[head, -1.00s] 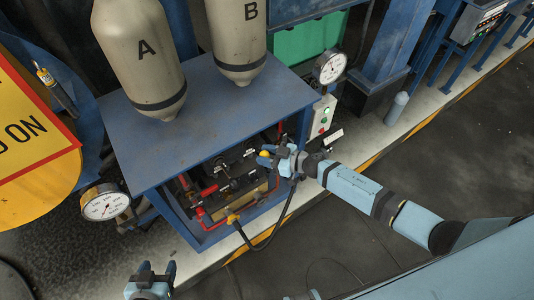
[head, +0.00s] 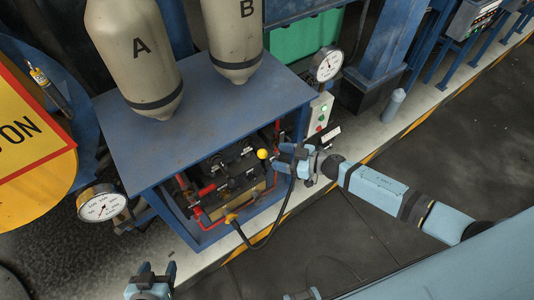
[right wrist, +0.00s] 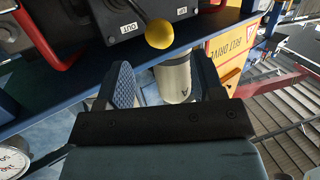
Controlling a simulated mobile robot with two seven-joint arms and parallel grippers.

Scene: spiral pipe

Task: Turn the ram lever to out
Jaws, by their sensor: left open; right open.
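The ram lever's yellow ball knob (head: 262,154) stands at the front of the valve block inside the blue bench. In the right wrist view the knob (right wrist: 159,34) hangs just beyond the fingertips, next to a white label (right wrist: 129,29) that seems to read OUT. Another small label (right wrist: 182,11) lies to its right. My right gripper (head: 280,157) is open and empty, just right of the knob and apart from it; both fingers (right wrist: 163,72) show in the wrist view. My left gripper (head: 153,272) is open and empty at the bottom left, away from the bench.
Tanks A (head: 135,60) and B (head: 232,42) are above the blue bench top (head: 205,112). Gauges stand at its left (head: 101,204) and right (head: 327,65). The floor at right is open.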

